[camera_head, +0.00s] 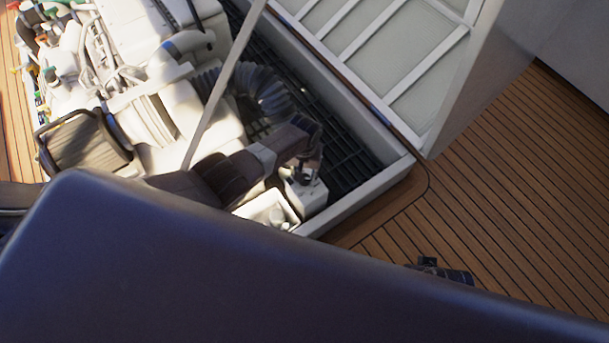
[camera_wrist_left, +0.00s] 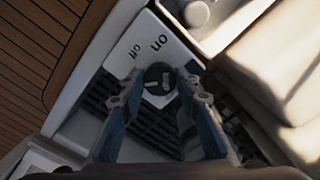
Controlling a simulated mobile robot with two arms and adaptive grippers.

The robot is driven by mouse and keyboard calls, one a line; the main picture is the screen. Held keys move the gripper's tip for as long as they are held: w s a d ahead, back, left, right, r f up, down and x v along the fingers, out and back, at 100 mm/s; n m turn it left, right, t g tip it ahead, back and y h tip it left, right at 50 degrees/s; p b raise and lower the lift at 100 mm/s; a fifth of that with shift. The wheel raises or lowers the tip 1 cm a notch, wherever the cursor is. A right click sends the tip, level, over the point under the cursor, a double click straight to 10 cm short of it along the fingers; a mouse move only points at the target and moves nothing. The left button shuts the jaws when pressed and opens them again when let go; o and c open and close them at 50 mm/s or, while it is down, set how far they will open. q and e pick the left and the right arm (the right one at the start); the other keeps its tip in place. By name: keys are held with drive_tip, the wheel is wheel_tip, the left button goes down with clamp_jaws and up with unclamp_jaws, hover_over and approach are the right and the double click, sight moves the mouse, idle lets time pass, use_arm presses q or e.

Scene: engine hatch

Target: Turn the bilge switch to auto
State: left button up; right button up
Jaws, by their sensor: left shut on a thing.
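The bilge switch is a dark round knob (camera_wrist_left: 156,76) on a white panel (camera_wrist_left: 146,42) in the left wrist view. The words "on" and "off" show on the panel beside the knob; I cannot see an "auto" mark. My left gripper (camera_wrist_left: 160,84) has its fingers on either side of the knob and is shut on it. In the head view my left gripper (camera_head: 308,168) reaches down to the white switch box (camera_head: 305,195) at the hatch's near corner, and hides the knob. A dark part, possibly my right gripper (camera_head: 440,271), shows only in part; its fingers are hidden.
The white engine (camera_head: 180,100) with hoses fills the hatch's left side. A thin pale strut (camera_head: 226,85) slants across it. The raised hatch lid (camera_head: 400,50) stands at the upper right. Dark grating (camera_head: 345,150) lines the hatch. The wooden deck (camera_head: 510,170) at right is clear.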

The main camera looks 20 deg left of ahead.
sight(305, 178)
idle(0.3)
use_arm(q)
drive_tip(key=o, duration=1.1)
drive_tip(key=shift+o, duration=0.2)
drive_tip(key=shift+r, duration=0.1)
wheel_tip(305, 178, up, 12)
idle(0.4)
